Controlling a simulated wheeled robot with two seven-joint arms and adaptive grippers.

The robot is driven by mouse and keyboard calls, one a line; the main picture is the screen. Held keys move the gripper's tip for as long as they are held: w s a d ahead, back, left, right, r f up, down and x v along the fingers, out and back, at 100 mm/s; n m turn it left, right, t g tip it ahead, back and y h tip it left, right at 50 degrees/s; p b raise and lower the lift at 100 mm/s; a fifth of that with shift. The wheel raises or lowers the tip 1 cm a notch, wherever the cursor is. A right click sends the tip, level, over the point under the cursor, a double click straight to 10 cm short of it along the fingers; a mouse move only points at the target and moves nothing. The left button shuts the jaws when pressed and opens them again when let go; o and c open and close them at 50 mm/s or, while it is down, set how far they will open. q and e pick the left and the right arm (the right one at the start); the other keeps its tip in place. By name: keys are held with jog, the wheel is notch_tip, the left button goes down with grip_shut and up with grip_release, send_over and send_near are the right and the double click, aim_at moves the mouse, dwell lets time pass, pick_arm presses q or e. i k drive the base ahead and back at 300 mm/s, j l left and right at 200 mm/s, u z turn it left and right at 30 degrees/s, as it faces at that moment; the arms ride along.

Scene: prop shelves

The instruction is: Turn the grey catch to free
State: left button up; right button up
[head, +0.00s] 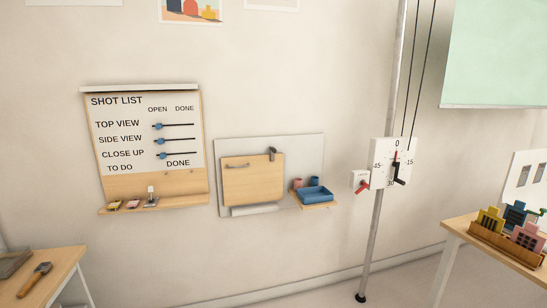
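The grey catch (272,154) sits at the top right edge of a wooden flap (252,182) on a pale wall panel (300,152). The catch looks mostly upright and slightly tilted, and its lower end seems to overlap the flap's top edge. It is too small to tell its exact setting. The flap stands flat against the panel and has a grey bar handle (237,166) at its upper left. Neither of my grippers shows in the head view.
A small shelf with a blue tray (314,195) and two cups juts out right of the flap. A shot list board (150,140) hangs left. A pole with a dial (395,162) stands right. Tables stand at lower left (50,275) and right (462,228).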

aim_at(272, 150)
jog(key=i+l, duration=0.2)
jog(key=l, duration=0.2)
jog(key=i+l, duration=0.2)
jog(key=l, duration=0.15)
jog(key=i+l, duration=0.25)
jog(key=l, duration=0.15)
jog(key=i+l, duration=0.2)
jog(key=l, duration=0.15)
